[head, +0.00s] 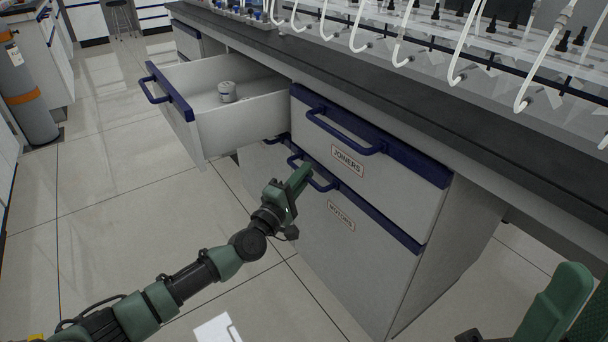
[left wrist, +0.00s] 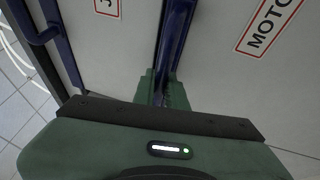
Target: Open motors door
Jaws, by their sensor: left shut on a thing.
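The motors door (head: 345,255) is a white panel with a blue top edge and a "MOTORS" label, below the "JOINERS" drawer. It looks shut, flush with the cabinet front. Its blue bar handle (head: 325,186) is near the top. My left gripper (head: 301,174) is shut on this handle. In the left wrist view the handle (left wrist: 176,45) runs down between the green fingers (left wrist: 162,88), which hide its lower part. The label (left wrist: 268,25) shows at the upper right there. Part of my right gripper (head: 560,305) shows at the lower right corner, away from the cabinet.
The joiners drawer (head: 370,150) above is shut. A drawer (head: 240,120) to its left stands open, with a small round container (head: 227,92) inside. The dark bench top (head: 400,85) carries clear reactors with white tubes. Tiled floor (head: 110,210) is free on the left.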

